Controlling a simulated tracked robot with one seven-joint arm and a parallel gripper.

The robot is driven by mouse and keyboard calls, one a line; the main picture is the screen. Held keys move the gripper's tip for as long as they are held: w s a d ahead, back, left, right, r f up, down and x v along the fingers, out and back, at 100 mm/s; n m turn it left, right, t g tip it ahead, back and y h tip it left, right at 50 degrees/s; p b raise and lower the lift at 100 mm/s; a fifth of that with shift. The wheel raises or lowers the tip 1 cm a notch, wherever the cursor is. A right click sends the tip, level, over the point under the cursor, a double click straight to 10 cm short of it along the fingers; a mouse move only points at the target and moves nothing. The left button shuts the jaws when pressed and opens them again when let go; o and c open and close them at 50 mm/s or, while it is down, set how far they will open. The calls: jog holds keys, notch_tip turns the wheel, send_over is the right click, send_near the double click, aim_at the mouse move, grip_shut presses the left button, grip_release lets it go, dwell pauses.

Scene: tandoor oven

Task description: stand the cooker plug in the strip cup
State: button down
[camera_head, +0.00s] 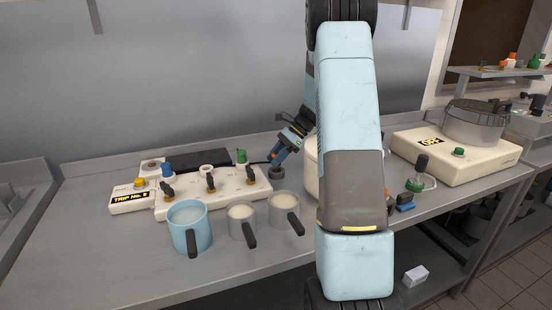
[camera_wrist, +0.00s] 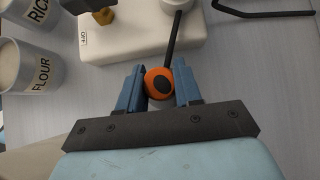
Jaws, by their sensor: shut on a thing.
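My gripper (camera_head: 277,160) is at the right end of the white power strip (camera_head: 238,187), its blue fingers pointing down. A dark grey round piece (camera_head: 276,173) shows just below the fingers in the head view. A white round cup-like fitting (camera_wrist: 176,4) is cut off at the wrist view's top edge. Which fitting is the strip cup is unclear.
A blue mug (camera_head: 189,228) and two tins of pale contents, one marked FLOUR (camera_wrist: 25,68), stand in front of the strip. A yellow-buttoned trip box (camera_head: 133,198) is at its left. A pot on a cooker base (camera_head: 463,150) stands right. The front left counter is clear.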

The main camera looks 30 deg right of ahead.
jog(key=shift+s+f, duration=0.15)
jog(key=shift+f, duration=1.15)
